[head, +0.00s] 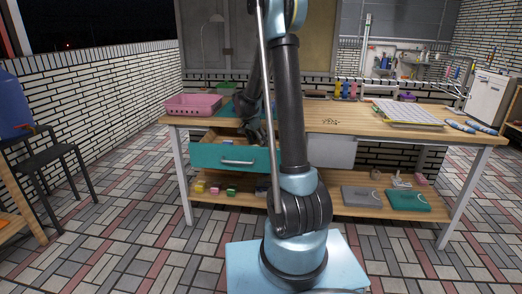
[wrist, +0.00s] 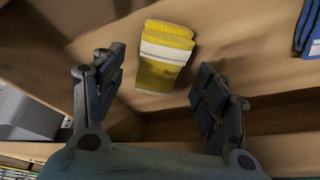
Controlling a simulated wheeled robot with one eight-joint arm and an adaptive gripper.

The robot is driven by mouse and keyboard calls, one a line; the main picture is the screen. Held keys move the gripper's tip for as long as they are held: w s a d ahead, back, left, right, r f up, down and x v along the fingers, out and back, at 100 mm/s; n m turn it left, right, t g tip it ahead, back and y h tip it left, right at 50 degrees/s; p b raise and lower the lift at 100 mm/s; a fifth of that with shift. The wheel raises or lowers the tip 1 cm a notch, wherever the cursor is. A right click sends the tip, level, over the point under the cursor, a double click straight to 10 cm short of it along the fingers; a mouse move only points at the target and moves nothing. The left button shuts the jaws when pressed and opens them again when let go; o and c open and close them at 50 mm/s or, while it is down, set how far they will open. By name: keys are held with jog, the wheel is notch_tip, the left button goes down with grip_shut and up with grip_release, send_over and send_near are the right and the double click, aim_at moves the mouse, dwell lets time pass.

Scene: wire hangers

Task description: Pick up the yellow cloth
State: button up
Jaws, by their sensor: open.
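The yellow cloth (wrist: 165,58) is a folded bundle with a pale band across it. In the wrist view it lies on the wooden floor of what looks like the open teal drawer (head: 234,157). My gripper (wrist: 160,64) is open, with one finger on each side of the lower part of the cloth in the picture. No contact with the cloth shows, and the remaining height above it is hard to tell. In the head view my gripper (head: 254,133) is at the drawer, partly hidden by my arm. I cannot make out the cloth there.
A blue folded item (wrist: 304,34) lies at the upper right of the wrist view. Wooden walls stand close around the gripper. A grey box-like object (wrist: 26,116) is at the left. A pink basket (head: 192,105) and a white rack (head: 406,111) sit on the workbench (head: 340,125).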

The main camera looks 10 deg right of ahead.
jog(key=shift+x, duration=1.15)
jog(key=shift+c, duration=0.3)
jog(key=c, duration=0.9)
jog(key=shift+c, duration=0.7)
jog(key=shift+r, duration=0.7)
jog(key=s+a, duration=0.2)
jog(key=a, duration=0.1)
jog(key=shift+s+a+f, duration=0.1)
jog(key=shift+s+a, duration=0.1)
jog(key=shift+a, duration=0.05)
notch_tip(320, 180, up, 14)
